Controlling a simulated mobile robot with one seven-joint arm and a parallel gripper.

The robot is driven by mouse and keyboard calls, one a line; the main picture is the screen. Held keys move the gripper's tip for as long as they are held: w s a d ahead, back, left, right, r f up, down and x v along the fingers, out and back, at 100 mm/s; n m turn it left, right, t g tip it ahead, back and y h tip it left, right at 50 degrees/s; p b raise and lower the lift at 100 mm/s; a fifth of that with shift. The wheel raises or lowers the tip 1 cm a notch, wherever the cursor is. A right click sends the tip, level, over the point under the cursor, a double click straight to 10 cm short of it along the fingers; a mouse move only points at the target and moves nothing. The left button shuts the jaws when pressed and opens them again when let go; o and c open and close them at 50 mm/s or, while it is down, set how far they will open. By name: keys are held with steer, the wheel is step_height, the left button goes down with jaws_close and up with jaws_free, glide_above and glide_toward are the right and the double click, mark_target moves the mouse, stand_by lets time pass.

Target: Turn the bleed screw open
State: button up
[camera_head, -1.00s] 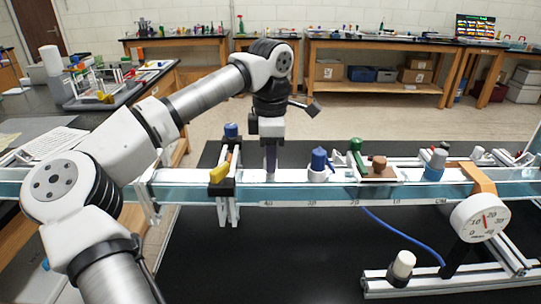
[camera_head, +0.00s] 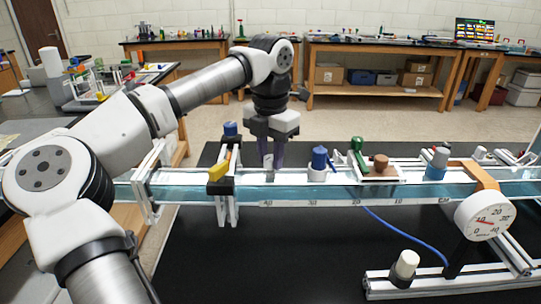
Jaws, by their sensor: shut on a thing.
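My gripper (camera_head: 270,164) points straight down onto the clear blue-tinted channel (camera_head: 400,192), just left of the blue knob on a white base (camera_head: 319,163). Its two dark fingers are shut on a small part at the channel's top, taken to be the bleed screw; the fingers hide most of it. The round white gauge (camera_head: 486,215) hangs on the channel's right part under an orange bracket. Its red needle lies nearly flat, pointing left and slightly up.
Left of my gripper a black clamp carries a yellow block (camera_head: 219,170) and a blue cap (camera_head: 231,129). Right of it stand a green lever (camera_head: 357,150), a brown knob (camera_head: 380,162) and a blue-grey knob (camera_head: 437,163). A blue hose (camera_head: 400,233) hangs in front.

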mark_target(270, 157)
steer(key=shift+n, duration=0.9)
steer(key=o, duration=1)
steer(key=shift+r, duration=0.15)
step_height(270, 157, up, 14)
steer(key=shift+f, duration=0.2)
